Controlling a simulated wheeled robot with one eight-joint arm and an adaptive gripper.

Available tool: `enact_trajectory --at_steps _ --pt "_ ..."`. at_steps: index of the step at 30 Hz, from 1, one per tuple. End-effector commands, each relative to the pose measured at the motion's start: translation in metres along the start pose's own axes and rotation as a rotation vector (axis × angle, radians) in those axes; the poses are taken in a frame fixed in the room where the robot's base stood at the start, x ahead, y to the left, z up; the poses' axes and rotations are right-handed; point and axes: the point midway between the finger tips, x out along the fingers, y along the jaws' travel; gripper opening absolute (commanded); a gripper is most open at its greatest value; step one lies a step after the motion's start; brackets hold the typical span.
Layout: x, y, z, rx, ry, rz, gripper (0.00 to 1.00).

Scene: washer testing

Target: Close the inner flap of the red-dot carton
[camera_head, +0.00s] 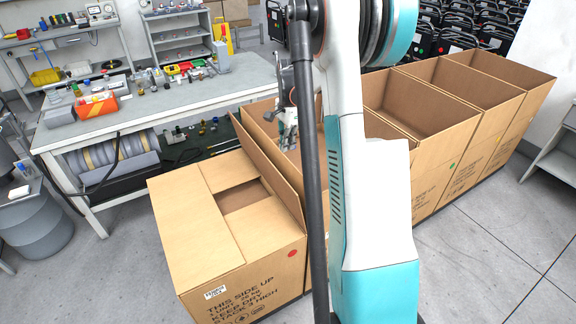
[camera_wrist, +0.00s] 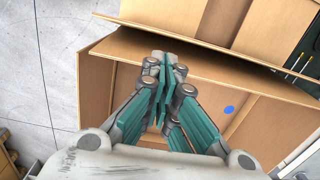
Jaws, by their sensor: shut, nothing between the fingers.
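The red-dot carton (camera_head: 190,225) stands at the front left in the head view, its red dot (camera_head: 292,253) on the near face. Top panels lie about flat around a small dark opening (camera_head: 240,195). A long flap (camera_head: 268,170) stands up along its right side. My gripper (camera_head: 288,128) is beyond that flap, over the carton row, partly hidden by my arm. In the wrist view my gripper (camera_wrist: 165,70) is shut and empty, its fingertips over brown cardboard. Whether they touch it I cannot tell. A blue dot (camera_wrist: 229,109) shows on cardboard to their right.
Several open cartons (camera_head: 430,95) stand in a row to the right, one with a green dot. A workbench (camera_head: 160,105) with tools and small bins is at the left. A grey drum (camera_head: 40,220) stands at far left. The floor at front right is clear.

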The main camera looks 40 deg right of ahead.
Motion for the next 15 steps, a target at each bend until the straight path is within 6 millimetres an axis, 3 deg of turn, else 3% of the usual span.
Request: enact_trajectory --at_steps 3,8,15 --pt "0.008 0.004 -0.011 0.031 -0.015 0.022 0.0" --pt "0.022 0.005 -0.013 0.037 -0.017 0.027 0.0" --pt "0.063 0.006 -0.012 0.036 -0.016 0.026 0.0"
